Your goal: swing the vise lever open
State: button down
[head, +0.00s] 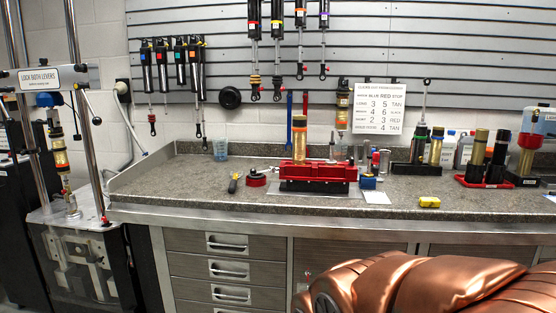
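A red vise (318,173) with a dark base sits on the grey speckled bench near the middle of the picture. My copper-coloured arm (430,285) fills the lower right, in front of the bench drawers. My gripper's fingertips are not in view.
Shock stands (484,182) fill the right.

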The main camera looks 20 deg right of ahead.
aim_at(253, 171)
jog(key=i, duration=1.1)
jog(key=u, duration=0.35)
